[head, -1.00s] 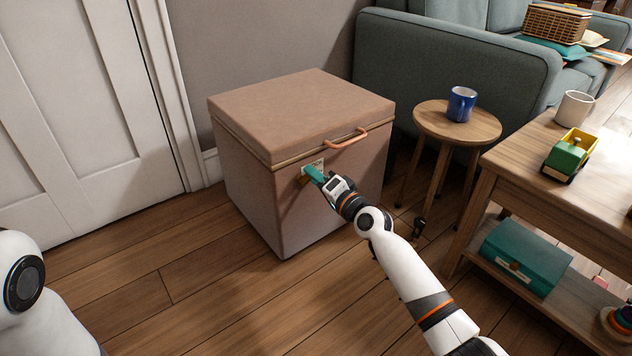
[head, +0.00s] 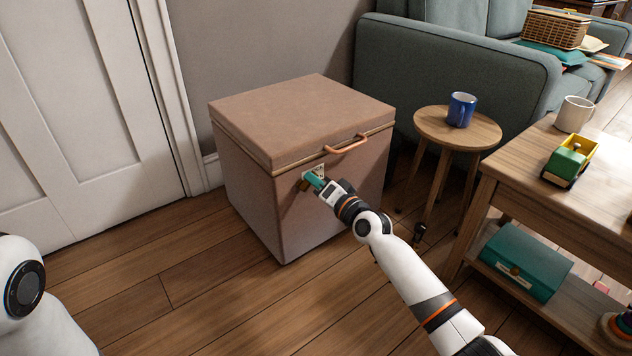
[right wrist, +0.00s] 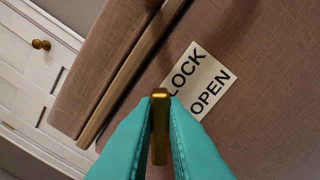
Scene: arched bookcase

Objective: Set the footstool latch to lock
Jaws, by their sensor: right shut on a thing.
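The footstool (head: 300,112) is a pinkish-brown fabric box with a lid and a copper handle (head: 346,144), and its lid is down. On its front is a pale label (right wrist: 205,82) reading LOCK and OPEN. A small brass latch lever (right wrist: 159,128) sits beside the label in the right wrist view. My right gripper (head: 313,181) is at the latch, its teal fingers shut on the lever from both sides. The fingers hide part of the lever and a corner of the label. I cannot tell exactly which word the lever points at. My left gripper is out of view.
A round side table (head: 486,133) with a blue mug (head: 461,110) stands right of the footstool, by a grey-green sofa (head: 450,62). A wooden table (head: 530,146) with a toy truck (head: 570,162) is farther right. The floor in front and to the left is clear.

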